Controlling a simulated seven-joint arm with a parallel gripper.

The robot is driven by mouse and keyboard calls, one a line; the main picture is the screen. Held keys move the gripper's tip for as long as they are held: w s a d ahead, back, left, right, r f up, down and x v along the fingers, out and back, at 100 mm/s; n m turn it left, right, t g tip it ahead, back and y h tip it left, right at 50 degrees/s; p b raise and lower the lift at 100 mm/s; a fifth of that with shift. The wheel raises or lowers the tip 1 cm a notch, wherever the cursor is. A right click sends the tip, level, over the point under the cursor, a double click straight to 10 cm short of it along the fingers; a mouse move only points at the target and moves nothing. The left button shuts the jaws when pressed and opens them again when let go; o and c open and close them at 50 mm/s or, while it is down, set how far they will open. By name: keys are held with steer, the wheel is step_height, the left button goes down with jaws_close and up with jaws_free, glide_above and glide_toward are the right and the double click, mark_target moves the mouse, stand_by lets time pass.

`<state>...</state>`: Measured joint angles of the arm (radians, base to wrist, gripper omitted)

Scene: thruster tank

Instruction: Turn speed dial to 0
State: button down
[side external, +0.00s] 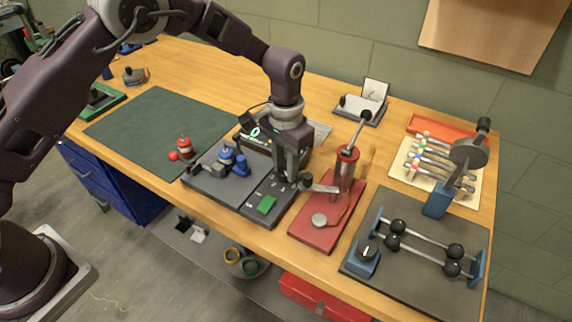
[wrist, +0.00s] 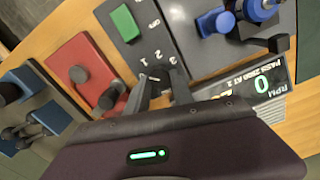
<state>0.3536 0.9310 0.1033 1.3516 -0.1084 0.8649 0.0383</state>
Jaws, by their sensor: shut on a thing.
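The speed dial (wrist: 154,77) is a small dark knob with a pale pointer line, on a dark control panel (side external: 255,211) marked OFF, 1, 2 and 3. My gripper (side external: 283,181) reaches down to this panel. In the wrist view my gripper (wrist: 163,84) is shut on the dial, a finger on each side. The fingers hide part of the dial, so its exact setting is unclear; I see no mark reading 0 beside it. A display (wrist: 262,86) behind the panel shows a green 0 with RPM lettering.
A green button (side external: 266,205) is on the same panel. The blue thruster fixture (side external: 232,160) stands left of my gripper. A red base with a pump-like cylinder (side external: 347,168) stands close on the right. The dark green mat (side external: 150,118) is mostly clear.

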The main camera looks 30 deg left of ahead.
mark_target(285, 170)
steer(key=n, duration=0.4)
steer(key=shift+r+n, duration=0.1)
steer(key=shift+n, duration=0.6)
steer(key=c, duration=1.1)
jaws_free()
steer(key=shift+a, duration=0.1)
step_height(285, 170, up, 7)
steer(key=shift+r, duration=0.1)
